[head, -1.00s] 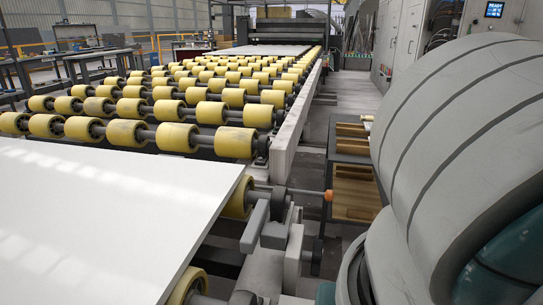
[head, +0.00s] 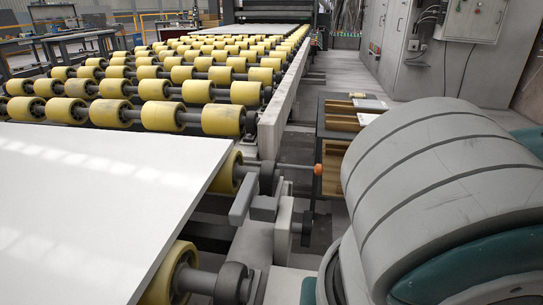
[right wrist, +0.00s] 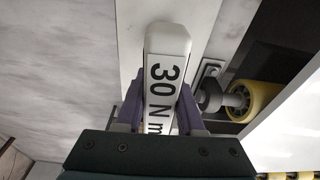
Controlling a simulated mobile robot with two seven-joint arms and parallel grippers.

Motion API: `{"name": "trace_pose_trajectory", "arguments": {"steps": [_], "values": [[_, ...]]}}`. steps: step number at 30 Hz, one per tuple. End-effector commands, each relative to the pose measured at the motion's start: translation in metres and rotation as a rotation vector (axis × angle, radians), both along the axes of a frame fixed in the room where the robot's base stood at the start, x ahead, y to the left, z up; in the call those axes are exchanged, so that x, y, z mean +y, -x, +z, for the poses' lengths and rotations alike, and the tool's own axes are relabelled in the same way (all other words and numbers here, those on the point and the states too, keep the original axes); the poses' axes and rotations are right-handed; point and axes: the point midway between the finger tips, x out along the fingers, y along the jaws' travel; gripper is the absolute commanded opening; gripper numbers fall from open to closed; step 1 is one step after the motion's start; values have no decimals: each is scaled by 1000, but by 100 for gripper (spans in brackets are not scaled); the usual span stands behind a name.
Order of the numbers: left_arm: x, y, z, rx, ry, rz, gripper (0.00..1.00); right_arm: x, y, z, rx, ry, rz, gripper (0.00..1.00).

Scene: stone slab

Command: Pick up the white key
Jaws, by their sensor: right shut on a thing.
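The white key (right wrist: 167,50) is a white bar with "30 N m" in dark print, seen in the right wrist view. My right gripper (right wrist: 160,108) has its purple fingers on both sides of the key and is shut on it. The key's far end sticks out past the fingertips, and its near end is hidden by the gripper body. In the head view my right arm fills the lower right, and neither the key nor my right gripper can be made out. My left gripper is in neither view.
A white slab (head: 90,200) lies on the roller conveyor at left, with yellow rollers (head: 155,90) beyond. A metal rail (head: 283,105) edges the conveyor. A dark stand with wooden compartments (head: 340,122) is to its right. Grey cabinets (head: 400,50) stand behind; an aisle lies between.

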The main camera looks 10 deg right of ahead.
Motion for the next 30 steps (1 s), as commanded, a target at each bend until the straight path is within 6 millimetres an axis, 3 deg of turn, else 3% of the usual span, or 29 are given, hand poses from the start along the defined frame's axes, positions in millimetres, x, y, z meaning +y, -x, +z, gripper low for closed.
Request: {"name": "trace_pose_trajectory", "arguments": {"steps": [1, 8, 30], "values": [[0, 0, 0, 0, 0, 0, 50, 0, 0, 0, 0, 0, 0, 24], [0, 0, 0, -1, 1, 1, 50, 0, 0, 0, 0, 0, 0, 0], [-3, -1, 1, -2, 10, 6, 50, 0, 0, 0, 1, 0, 0, 0]]}}
